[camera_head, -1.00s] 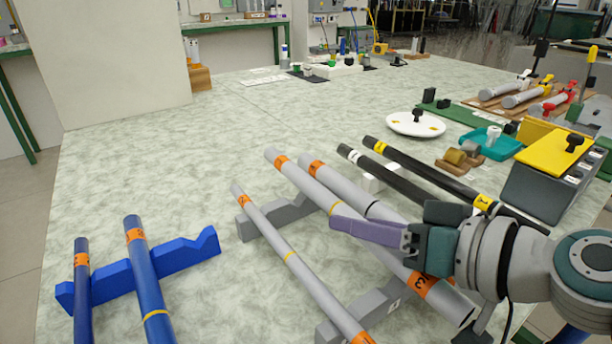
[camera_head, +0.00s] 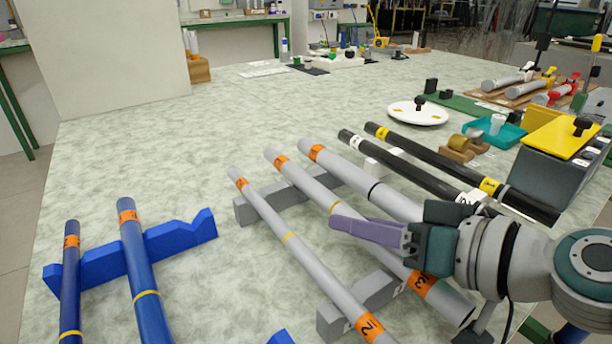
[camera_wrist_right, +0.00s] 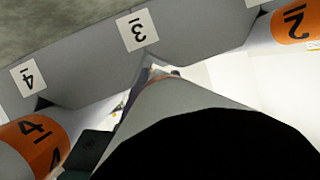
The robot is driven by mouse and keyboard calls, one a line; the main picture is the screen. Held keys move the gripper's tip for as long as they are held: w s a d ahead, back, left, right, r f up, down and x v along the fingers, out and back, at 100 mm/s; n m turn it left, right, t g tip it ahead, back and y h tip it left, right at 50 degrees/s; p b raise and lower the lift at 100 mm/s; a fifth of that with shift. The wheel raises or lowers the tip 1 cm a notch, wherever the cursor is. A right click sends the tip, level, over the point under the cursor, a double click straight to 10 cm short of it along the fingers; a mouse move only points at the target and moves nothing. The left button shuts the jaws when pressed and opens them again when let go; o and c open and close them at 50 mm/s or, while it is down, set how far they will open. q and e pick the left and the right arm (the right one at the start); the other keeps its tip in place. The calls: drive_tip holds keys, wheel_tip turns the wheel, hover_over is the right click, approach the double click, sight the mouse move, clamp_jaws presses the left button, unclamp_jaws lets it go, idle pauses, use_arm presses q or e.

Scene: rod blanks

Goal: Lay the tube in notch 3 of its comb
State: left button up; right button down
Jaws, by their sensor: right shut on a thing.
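My right gripper (camera_head: 378,234) is shut on the middle grey tube (camera_head: 305,182), which has a yellow ring and an orange label 3. The tube slants over the grey comb (camera_head: 288,195), between a thinner grey tube labelled 2 (camera_head: 290,240) and a thicker grey tube with a black ring (camera_head: 345,172). In the right wrist view the held tube (camera_wrist_right: 180,98) lines up with the notch under the label 3 (camera_wrist_right: 138,30). Its dark open end fills the bottom. I cannot tell whether it touches the notch. My left gripper is not in view.
Blue tubes (camera_head: 140,250) lie on a blue comb (camera_head: 185,237) at left. Black tubes (camera_head: 420,173) lie to the right of the grey ones. A white disc (camera_head: 415,117), a teal tray (camera_head: 505,135) and a grey box with a yellow lid (camera_head: 545,175) stand at right.

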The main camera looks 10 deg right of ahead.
drive_tip(key=shift+f+b, duration=0.3)
drive_tip(key=shift+f, duration=0.05)
drive_tip(key=c, duration=0.5)
unclamp_jaws()
drive_tip(key=shift+r, duration=0.1)
